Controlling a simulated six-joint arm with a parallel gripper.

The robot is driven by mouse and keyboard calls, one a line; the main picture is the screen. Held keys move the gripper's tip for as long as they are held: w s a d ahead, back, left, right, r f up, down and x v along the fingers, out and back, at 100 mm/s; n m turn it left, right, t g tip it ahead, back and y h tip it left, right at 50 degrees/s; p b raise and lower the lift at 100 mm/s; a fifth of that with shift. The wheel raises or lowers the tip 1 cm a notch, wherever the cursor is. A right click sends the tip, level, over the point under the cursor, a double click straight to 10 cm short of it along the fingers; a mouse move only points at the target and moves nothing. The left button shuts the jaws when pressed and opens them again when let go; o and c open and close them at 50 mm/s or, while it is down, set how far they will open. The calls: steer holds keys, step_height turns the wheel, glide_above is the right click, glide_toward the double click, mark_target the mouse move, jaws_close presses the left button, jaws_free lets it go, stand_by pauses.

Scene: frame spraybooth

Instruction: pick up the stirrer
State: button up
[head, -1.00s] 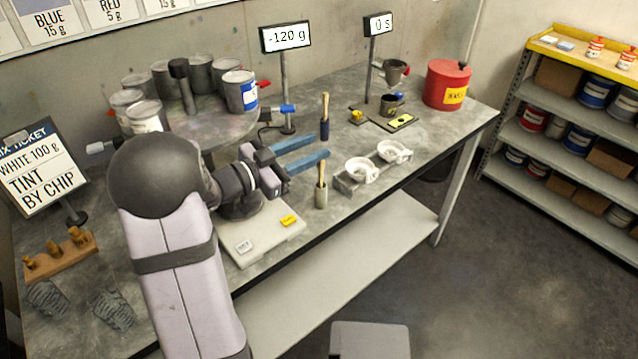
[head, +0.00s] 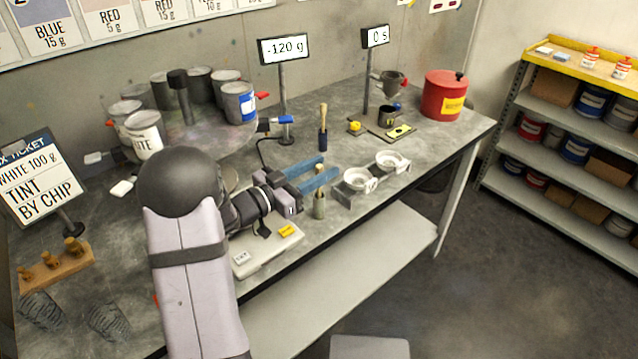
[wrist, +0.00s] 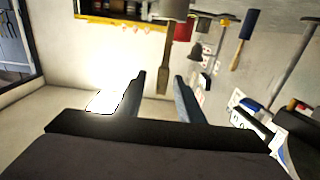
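In the wrist view, which is upside down, the wooden stick (wrist: 163,80) shows in line with the gap between my fingers. My gripper (head: 329,166) is open, with its blue fingers apart and nothing held. It also shows in the wrist view (wrist: 161,80). I cannot tell whether the stick is between the fingertips or just beyond them.
A blue tool with a wooden handle (head: 323,138) stands behind my fingers. A red can (head: 444,98) stands at the far right.

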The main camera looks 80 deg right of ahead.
steer(key=shift+p+x, duration=0.55)
steer(key=shift+x, duration=1.4)
steer(key=shift+w, duration=0.1)
jaws_close()
